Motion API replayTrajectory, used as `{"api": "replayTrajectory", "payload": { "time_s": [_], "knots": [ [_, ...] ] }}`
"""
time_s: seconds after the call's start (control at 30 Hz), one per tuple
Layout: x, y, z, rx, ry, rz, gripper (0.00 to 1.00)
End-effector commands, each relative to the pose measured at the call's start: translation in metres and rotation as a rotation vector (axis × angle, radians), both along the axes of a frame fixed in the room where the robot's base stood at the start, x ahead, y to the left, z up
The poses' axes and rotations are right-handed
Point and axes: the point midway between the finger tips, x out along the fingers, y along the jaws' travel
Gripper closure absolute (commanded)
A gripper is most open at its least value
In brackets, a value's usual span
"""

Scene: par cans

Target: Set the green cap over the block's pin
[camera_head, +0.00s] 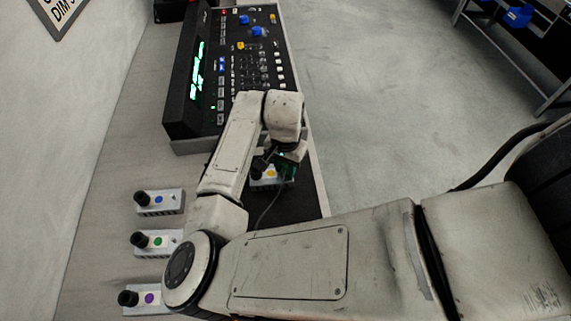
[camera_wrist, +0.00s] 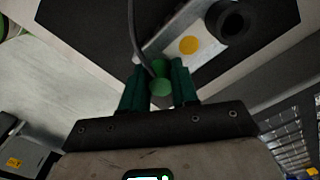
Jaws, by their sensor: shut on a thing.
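In the wrist view, my gripper (camera_wrist: 160,72) is shut on the green cap (camera_wrist: 160,87), which shows as a small bright green piece between the two dark green fingers. A silver block (camera_wrist: 160,43) with a yellow dot and a round black knob (camera_wrist: 229,22) lies beyond the fingertips. In the head view, my gripper (camera_head: 283,160) is over the dark mat, close to the yellow-dot block (camera_head: 260,186), and partly hides it. The cap is not clear there. I cannot tell a bare pin, or whether the cap touches the block.
Three more silver blocks with black knobs stand at the left, marked blue (camera_head: 172,209), green (camera_head: 170,248) and purple (camera_head: 164,294). A control console (camera_head: 245,75) stands at the back of the table. The table's right edge drops to open floor. A thin cable hangs near my gripper.

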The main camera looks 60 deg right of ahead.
Motion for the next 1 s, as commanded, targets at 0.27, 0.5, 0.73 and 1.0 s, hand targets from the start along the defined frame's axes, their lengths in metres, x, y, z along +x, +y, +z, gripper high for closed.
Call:
{"api": "replayTrajectory", "payload": {
  "time_s": [0.27, 0.5, 0.73, 1.0],
  "knots": [
    [0.000, 0.000, -0.001, 0.001, 0.000, 0.000, 0.48],
    [0.000, 0.000, -0.001, 0.001, -0.001, 0.000, 0.41],
    [0.001, 0.000, 0.011, -0.001, -0.003, 0.000, 0.41],
    [0.001, -0.001, 0.061, -0.002, -0.003, -0.001, 0.41]
  ]
}}
